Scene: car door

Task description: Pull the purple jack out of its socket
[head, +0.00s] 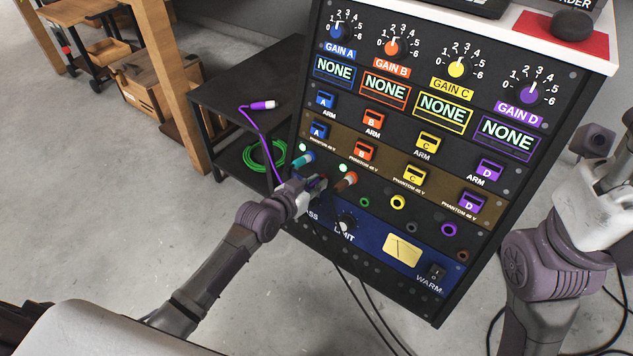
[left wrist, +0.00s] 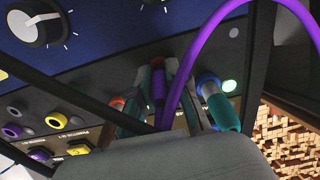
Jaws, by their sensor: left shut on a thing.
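The purple jack (left wrist: 158,88) shows in the left wrist view between the fingers of my left gripper (left wrist: 160,95), which is shut on it. Its purple cable (left wrist: 205,42) arcs up and to the right. In the head view my left gripper (head: 316,186) is at the lower left of the panel and largely hides the jack and its socket. I cannot tell how deep the jack sits. The cable's other purple plug (head: 263,105) lies loose on the black side table. My right gripper (head: 598,143) is at the right edge, partly cut off; its jaw state is unclear.
A teal jack (head: 301,160) and a brown jack (head: 346,181) sit in the panel close to my left gripper. The black rack (head: 470,215) carries knobs and switches. A black side table (head: 235,95) with a coiled green cable (head: 262,156) stands left.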

